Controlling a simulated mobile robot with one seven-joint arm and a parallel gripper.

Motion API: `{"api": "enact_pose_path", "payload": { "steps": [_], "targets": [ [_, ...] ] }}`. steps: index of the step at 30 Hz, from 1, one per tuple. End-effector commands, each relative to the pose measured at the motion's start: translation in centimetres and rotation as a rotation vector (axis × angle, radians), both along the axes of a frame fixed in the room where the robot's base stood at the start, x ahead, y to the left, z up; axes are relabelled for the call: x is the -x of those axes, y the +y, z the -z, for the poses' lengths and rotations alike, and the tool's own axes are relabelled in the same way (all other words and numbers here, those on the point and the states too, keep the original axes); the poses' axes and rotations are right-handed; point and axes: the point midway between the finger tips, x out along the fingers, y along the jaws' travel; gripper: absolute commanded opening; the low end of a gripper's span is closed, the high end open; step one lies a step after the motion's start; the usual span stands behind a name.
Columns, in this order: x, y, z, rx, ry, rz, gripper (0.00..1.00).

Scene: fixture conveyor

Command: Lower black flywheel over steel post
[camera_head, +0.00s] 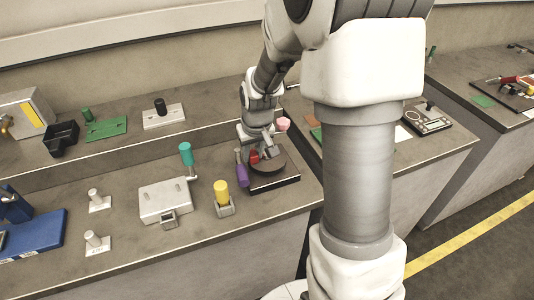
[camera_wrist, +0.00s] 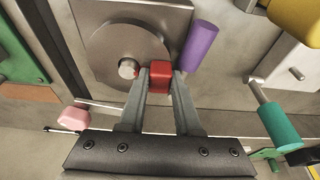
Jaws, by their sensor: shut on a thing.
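The black flywheel (camera_head: 268,160) is a dark round disc over a dark square base (camera_head: 275,185) at the right end of the near bench. In the wrist view the disc (camera_wrist: 100,50) looks grey-brown. The steel post (camera_wrist: 127,68) shows as a pale round end at the disc's middle. My gripper (camera_wrist: 160,76) is shut on a red block-shaped grip (camera_wrist: 160,70) beside the post. The red grip also shows in the head view (camera_head: 254,157). Any gap between disc and base cannot be made out.
A purple cylinder (camera_head: 241,173) stands close to the left of the disc. A yellow-topped fixture (camera_head: 221,192) and a teal-handled fixture (camera_head: 186,154) stand farther left. A pink piece (camera_head: 283,124) is behind my gripper. Bare bench lies in front.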

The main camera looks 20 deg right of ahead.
Motion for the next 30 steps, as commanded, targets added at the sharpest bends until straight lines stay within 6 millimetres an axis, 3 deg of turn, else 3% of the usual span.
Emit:
{"api": "enact_pose_path", "payload": {
  "steps": [25, 26, 30],
  "targets": [
    [-0.06, -0.01, 0.45, 0.0, -0.002, 0.0, 0.0],
    [-0.06, -0.01, 0.45, 0.0, -0.002, 0.0, 0.34],
    [-0.04, 0.01, 0.49, 0.0, -0.001, 0.0, 0.59]
  ]
}}
